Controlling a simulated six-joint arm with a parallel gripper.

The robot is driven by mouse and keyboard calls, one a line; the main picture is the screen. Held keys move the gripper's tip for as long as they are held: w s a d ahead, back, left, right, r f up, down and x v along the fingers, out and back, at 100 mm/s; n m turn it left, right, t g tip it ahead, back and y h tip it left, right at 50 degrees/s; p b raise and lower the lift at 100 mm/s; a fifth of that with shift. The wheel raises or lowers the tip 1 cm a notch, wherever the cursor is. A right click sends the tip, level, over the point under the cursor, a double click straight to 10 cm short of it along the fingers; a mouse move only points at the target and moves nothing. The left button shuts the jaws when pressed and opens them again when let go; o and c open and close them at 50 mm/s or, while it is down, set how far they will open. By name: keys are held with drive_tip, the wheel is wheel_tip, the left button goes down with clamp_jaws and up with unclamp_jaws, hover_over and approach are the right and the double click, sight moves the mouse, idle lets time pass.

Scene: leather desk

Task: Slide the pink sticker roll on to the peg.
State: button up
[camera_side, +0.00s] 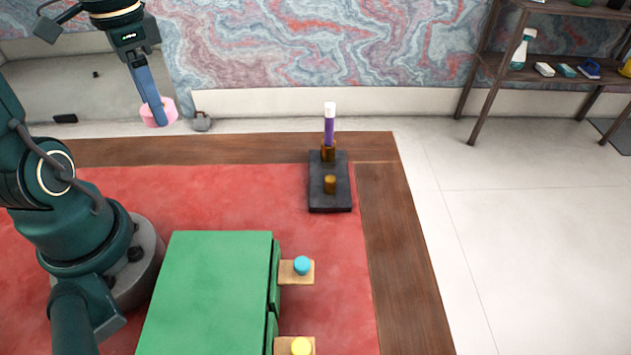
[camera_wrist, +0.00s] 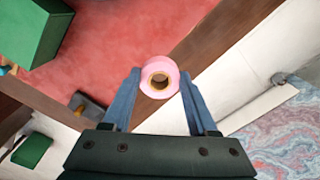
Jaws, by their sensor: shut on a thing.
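My gripper (camera_wrist: 161,88) is shut on the pink sticker roll (camera_wrist: 160,68), a short roll with a brown core whose hole faces the wrist camera. In the side view the pink roll (camera_side: 171,110) is held in the air at the upper left, between blue fingers (camera_side: 151,92). A dark stand (camera_side: 330,201) lies at the far right corner of the red desk top, well to the right of the roll. It carries a short brass stub (camera_side: 330,184) in front and an upright purple post (camera_side: 329,131) with a white top behind, in a brass socket. Which one is the peg I cannot tell.
A green cabinet (camera_side: 205,290) stands at the front, with a cyan knob (camera_side: 302,265) and a yellow knob (camera_side: 301,346) on its right side. The red surface (camera_side: 230,195) between cabinet and stand is clear. A shelf (camera_side: 535,77) stands at the back right.

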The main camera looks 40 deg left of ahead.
drive_tip(key=w+d+r+n, duration=0.1)
drive_tip(key=w+d+r, duration=0.15)
drive_tip(key=w, duration=0.55)
drive_tip(key=m, duration=0.4)
hover_over(328, 178)
drive_tip(key=f, duration=0.5)
drive_tip(key=shift+w+a, duration=0.1)
drive_tip(key=shift+a, duration=0.15)
drive_tip(key=shift+d+f, duration=0.25)
drive_tip(key=shift+d, duration=0.05)
drive_tip(key=shift+f, duration=2.05)
drive_tip(key=shift+f, duration=2)
